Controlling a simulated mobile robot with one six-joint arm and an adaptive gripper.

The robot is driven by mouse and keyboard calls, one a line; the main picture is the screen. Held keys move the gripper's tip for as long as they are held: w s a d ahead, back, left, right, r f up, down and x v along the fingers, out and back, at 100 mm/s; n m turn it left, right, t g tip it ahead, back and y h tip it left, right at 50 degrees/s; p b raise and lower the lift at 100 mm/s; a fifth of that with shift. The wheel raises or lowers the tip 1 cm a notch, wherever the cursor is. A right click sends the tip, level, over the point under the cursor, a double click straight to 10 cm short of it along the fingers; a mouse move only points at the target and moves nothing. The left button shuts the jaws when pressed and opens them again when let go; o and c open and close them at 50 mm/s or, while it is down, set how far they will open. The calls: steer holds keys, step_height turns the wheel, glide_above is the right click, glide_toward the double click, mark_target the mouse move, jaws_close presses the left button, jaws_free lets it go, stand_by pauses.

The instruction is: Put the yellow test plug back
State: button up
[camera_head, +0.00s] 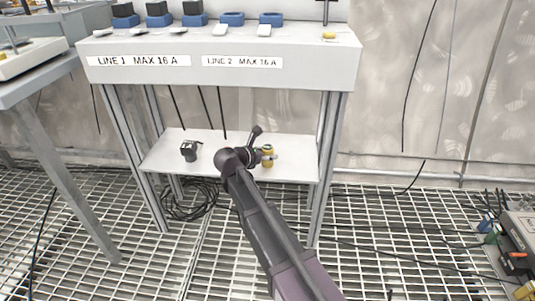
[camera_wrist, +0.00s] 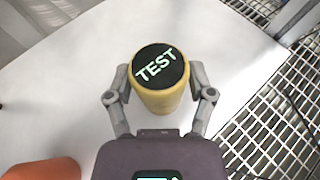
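The yellow test plug (camera_wrist: 160,98) has a round black top marked TEST and fills the space between my fingers in the wrist view. My gripper (camera_wrist: 160,82) has one finger against each side of it, with no clear gap. In the head view my gripper (camera_head: 262,156) is over the right part of the white lower shelf (camera_head: 215,165), and the yellow plug (camera_head: 267,150) shows at its fingers. The plug looks upright. Whether its base touches the shelf is hidden.
A bench (camera_head: 220,62) labelled LINE 1 and LINE 2 stands above the shelf, with blue sockets (camera_head: 232,19) and a small yellow part (camera_head: 328,36) on top. A black object (camera_head: 190,151) sits on the shelf's left. An orange object (camera_wrist: 42,169) shows in the wrist view. Coiled cable (camera_head: 190,202) lies below.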

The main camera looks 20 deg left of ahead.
steer(key=shift+o, duration=0.4)
steer(key=shift+r, duration=0.15)
steer(key=shift+s+r, duration=0.1)
steer(key=p+v, duration=0.5)
steer(key=v, duration=0.7)
stand_by(0.5)
